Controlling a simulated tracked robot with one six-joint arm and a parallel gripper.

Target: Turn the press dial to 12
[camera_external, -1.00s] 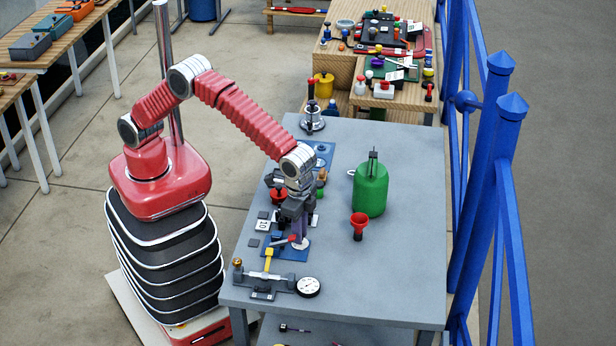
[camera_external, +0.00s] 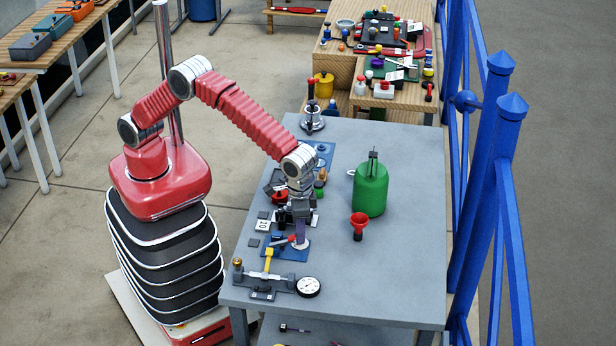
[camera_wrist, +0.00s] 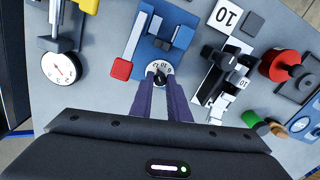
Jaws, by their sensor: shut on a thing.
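The press is a blue block and plate (camera_wrist: 160,45) with a grey bar and a red-ended lever (camera_wrist: 121,68); its blue base also shows in the external view (camera_external: 272,249). Its dial (camera_wrist: 158,67) is a small white disc with dark numbers, among them 10 and 12, and a dark knob at its centre. My gripper (camera_wrist: 159,84) points down over the dial, its purple fingers close together and shut on the knob. The fingers hide the near part of the dial, so I cannot tell its exact setting.
A round gauge (camera_external: 308,287) on a grey fixture stands near the table's front edge. The right side of the grey table is clear.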

